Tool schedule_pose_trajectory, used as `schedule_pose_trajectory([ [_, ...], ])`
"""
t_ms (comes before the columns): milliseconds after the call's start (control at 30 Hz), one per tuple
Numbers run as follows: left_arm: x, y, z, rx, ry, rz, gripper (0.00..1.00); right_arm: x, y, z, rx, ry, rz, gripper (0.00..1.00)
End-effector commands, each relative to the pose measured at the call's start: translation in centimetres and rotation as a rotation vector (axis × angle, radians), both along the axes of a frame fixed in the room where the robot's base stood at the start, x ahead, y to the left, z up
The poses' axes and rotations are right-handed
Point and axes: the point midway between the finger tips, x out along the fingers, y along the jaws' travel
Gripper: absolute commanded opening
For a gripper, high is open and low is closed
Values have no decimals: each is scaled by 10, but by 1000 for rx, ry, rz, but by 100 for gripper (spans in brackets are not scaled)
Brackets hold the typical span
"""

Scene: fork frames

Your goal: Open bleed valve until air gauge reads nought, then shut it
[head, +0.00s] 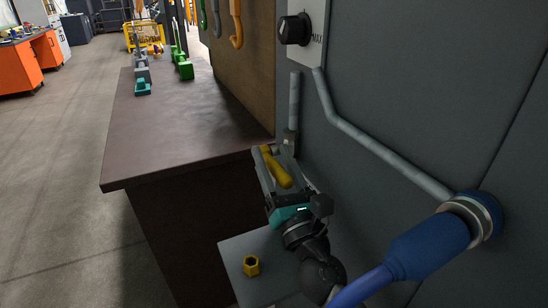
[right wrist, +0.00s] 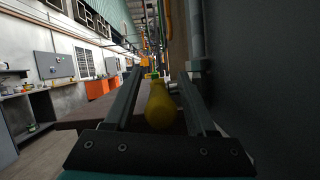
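The yellow handle (head: 276,168), which looks like the bleed valve's lever, sits low by the grey panel near the foot of a vertical pipe. My right gripper (head: 272,155) reaches up to it from below. In the right wrist view the yellow handle (right wrist: 160,106) lies between the two long fingers of my right gripper (right wrist: 160,78). The fingers stand apart, with a gap showing beside the handle, so they look open around it. The valve body is mostly hidden. No air gauge can be made out. My left gripper is not in view.
A black knob (head: 295,29) on a white plate is above. A grey pipe (head: 375,141) runs down to a blue hose fitting (head: 430,246) at right. A brass hex nut (head: 251,265) lies on a grey shelf (head: 236,252). A brown-topped bench (head: 175,120) stands at left.

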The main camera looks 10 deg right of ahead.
Motion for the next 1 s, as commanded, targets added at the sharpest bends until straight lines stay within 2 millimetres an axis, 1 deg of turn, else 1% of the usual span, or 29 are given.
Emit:
schedule_pose_trajectory([
  [33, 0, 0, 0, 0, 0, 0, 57, 0, 0, 0, 0, 0, 0, 50],
  [67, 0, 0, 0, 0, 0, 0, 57, 0, 0, 0, 0, 0, 0, 46],
  [467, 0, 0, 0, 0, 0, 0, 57, 0, 0, 0, 0, 0, 0, 1],
  [500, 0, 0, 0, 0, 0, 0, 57, 0, 0, 0, 0, 0, 0, 0],
  [1000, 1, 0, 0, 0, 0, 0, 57, 0, 0, 0, 0, 0, 0, 0],
])
